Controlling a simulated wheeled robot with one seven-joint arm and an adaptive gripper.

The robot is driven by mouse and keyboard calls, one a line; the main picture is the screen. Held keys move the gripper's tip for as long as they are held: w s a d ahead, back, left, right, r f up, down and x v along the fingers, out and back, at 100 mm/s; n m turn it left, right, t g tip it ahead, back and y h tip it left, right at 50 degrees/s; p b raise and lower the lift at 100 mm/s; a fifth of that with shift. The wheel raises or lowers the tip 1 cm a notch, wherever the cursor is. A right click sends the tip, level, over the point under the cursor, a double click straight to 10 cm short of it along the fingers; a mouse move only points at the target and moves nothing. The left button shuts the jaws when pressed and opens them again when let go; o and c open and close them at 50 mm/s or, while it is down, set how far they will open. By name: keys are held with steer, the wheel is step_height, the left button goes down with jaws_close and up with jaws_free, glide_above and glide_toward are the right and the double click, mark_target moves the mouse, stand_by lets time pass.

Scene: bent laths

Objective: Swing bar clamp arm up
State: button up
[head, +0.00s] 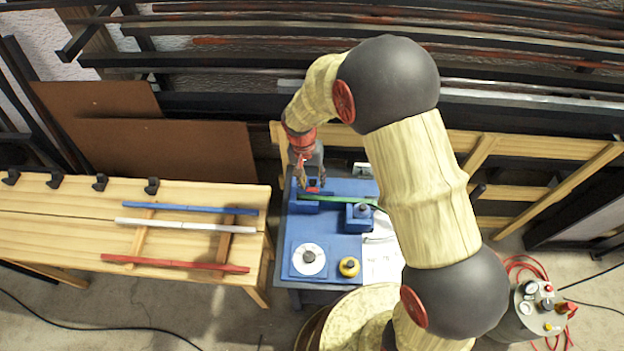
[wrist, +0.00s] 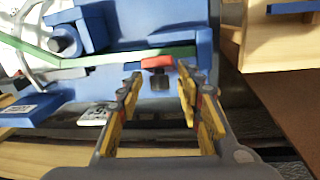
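The bar clamp shows in the wrist view as a short red bar (wrist: 156,62) with a dark knob under it, beside the green lath (wrist: 105,60). In the head view the red part (head: 313,187) is small, at the left blue block (head: 303,206), and partly hidden by my gripper. The green lath (head: 338,200) runs from this block toward the right blue block (head: 359,220). My gripper (head: 301,178) is just above the clamp. In the wrist view my gripper (wrist: 158,78) is open, with the red bar in line between its fingertips. No grip on it shows.
The blue table (head: 335,243) also bears a white disc (head: 308,257), a yellow round part (head: 349,266) and a paper sheet (head: 380,260). A wooden bench (head: 60,220) with blue, white and red laths stands left. Racks of bars stand behind.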

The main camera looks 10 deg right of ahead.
steer(key=shift+c, duration=1.3)
jaws_close()
steer(key=shift+d+p, duration=0.1)
steer(key=shift+p, duration=0.35)
steer(key=shift+w+r+g+p, duration=0.1)
steer(key=shift+w+g+p, duration=0.25)
steer(key=shift+g+p, duration=0.35)
steer(key=shift+w+d+f+g+y+p, duration=0.2)
steer(key=shift+w+g+p, duration=0.3)
steer(key=shift+g, duration=0.5)
steer(key=shift+w+d+f+g+y+p, duration=0.1)
steer(key=shift+w+f+g+y+p, duration=0.25)
steer(key=shift+g, duration=0.65)
steer(key=shift+w+d+f+g+y+p, duration=0.15)
steer(key=shift+w+g+p, duration=0.45)
steer(key=shift+g, duration=0.4)
